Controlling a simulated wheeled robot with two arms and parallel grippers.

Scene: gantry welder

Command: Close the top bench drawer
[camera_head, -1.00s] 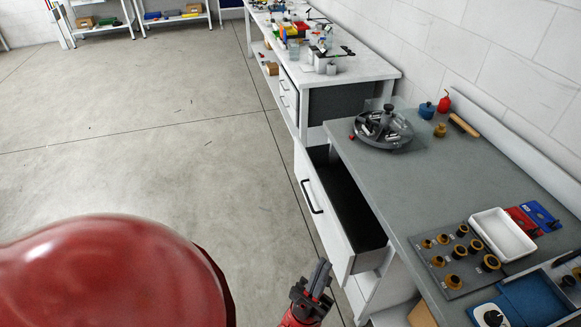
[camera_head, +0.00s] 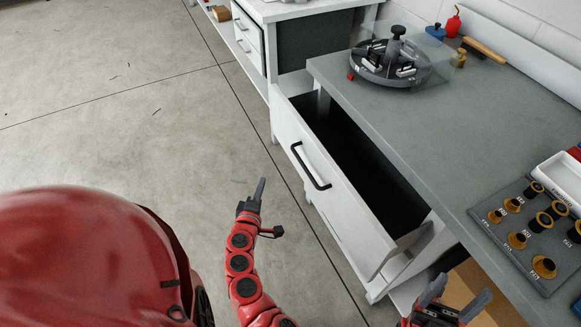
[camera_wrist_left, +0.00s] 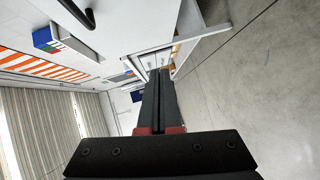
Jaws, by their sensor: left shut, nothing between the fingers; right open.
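The top bench drawer (camera_head: 335,205) is pulled well out from under the grey-topped bench, and its dark inside shows. Its white front carries a black bar handle (camera_head: 311,167). My left gripper (camera_head: 258,192) is shut and empty, in front of the drawer face, to the left of the handle and apart from it. In the left wrist view, the shut fingers (camera_wrist_left: 159,100) point away from the camera, and a dark handle (camera_wrist_left: 76,12) shows at upper left. My right gripper (camera_head: 462,300) is open at the lower right, near the drawer's near end and below the bench edge.
The grey bench top (camera_head: 450,140) holds a round fixture (camera_head: 390,62), a plate with several brass pieces (camera_head: 535,225) and a white tray (camera_head: 560,178). A second white bench (camera_head: 300,10) stands beyond. The floor (camera_head: 110,110) left of the drawer is clear.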

